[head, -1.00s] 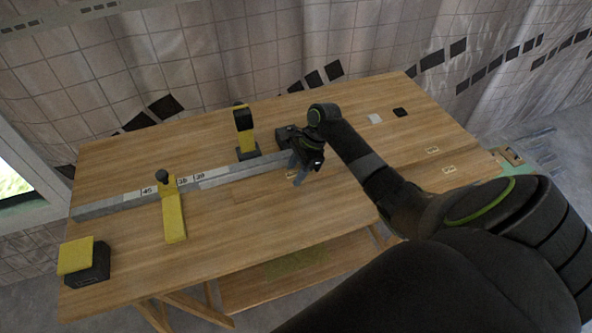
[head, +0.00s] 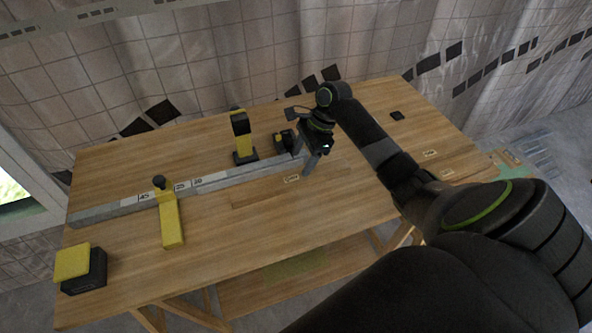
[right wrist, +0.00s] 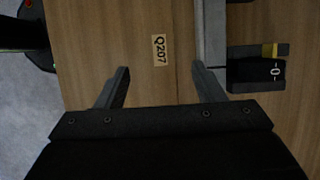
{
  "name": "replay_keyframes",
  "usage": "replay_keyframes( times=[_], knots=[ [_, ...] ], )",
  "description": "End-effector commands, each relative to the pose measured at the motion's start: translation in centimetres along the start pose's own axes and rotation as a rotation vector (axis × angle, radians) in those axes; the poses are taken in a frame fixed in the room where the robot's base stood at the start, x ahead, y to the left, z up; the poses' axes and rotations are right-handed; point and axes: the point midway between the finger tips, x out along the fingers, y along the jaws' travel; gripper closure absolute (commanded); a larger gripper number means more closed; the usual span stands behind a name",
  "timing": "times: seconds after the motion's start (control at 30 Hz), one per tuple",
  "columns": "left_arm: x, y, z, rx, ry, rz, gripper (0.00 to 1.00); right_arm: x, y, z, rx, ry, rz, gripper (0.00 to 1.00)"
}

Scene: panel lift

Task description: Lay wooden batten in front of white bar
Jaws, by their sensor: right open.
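The white bar (head: 215,181) is a long pale grey-white rail with number labels, lying across the table; its right end also shows in the right wrist view (right wrist: 211,40). A faint, slightly darker wooden strip (head: 262,198) lies in front of it, apart from it; I cannot tell for sure whether this is the wooden batten or tabletop grain. My right gripper (head: 305,163) is open at the bar's right end, above the table; its fingers show apart and empty in the right wrist view (right wrist: 160,78). My left gripper is not in view.
A yellow-black clamp (head: 171,222) crosses the bar's left part. Another yellow-black upright (head: 242,137) and a small black-yellow piece (head: 281,142) stand behind the bar. A yellow-topped black block (head: 84,272) sits at front left. A Q207 label (right wrist: 158,50) is between my fingers.

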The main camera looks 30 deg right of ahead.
Motion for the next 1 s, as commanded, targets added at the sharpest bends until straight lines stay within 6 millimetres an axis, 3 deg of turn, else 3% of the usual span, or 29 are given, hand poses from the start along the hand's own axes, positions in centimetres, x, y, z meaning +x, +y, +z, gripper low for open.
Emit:
replay_keyframes(
  times=[0.1, 0.3, 1.0],
  knots=[
    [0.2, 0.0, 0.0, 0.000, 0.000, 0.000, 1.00, -2.3, -0.1, -0.1, -0.001, 0.002, -0.002, 0.38],
    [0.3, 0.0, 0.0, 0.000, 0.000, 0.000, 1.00, -4.6, 0.0, -0.1, 0.000, 0.001, -0.001, 0.38],
    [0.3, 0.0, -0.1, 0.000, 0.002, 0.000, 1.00, -5.0, 0.0, 0.0, 0.001, -0.001, 0.001, 0.38]
  ],
)
